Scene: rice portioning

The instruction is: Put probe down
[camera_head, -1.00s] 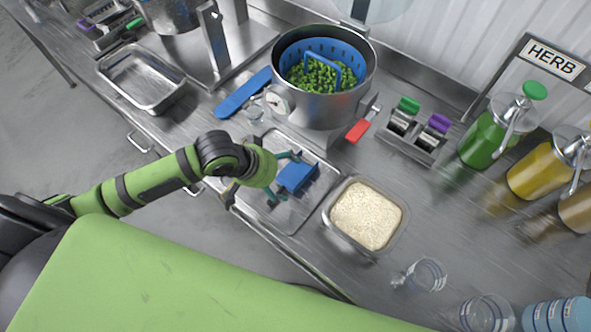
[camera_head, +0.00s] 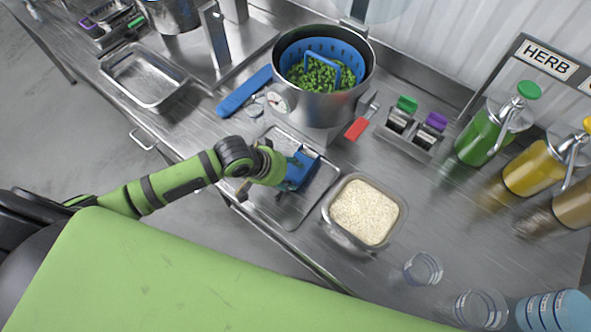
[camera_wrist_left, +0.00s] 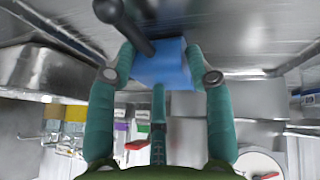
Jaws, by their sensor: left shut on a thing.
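The probe, a blue block (camera_head: 301,167), is in my left gripper (camera_head: 289,172), which is over the metal tray (camera_head: 292,214) in front of the pot. In the left wrist view the blue block (camera_wrist_left: 163,68) sits between the teal fingers of the left gripper (camera_wrist_left: 158,60), with a black rod and knob (camera_wrist_left: 122,22) sticking out from it. I cannot tell whether the block touches the tray. The forearm and hand hide part of the tray. My right gripper is not in view.
A pot (camera_head: 318,104) with a blue basket of greens stands behind the tray. A rice pan (camera_head: 398,232) is to the right. A blue-handled tool (camera_head: 243,91), red-handled tool (camera_head: 358,127), glass (camera_head: 423,268) and sauce bottles (camera_head: 490,135) stand around. The counter right of the rice is mostly clear.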

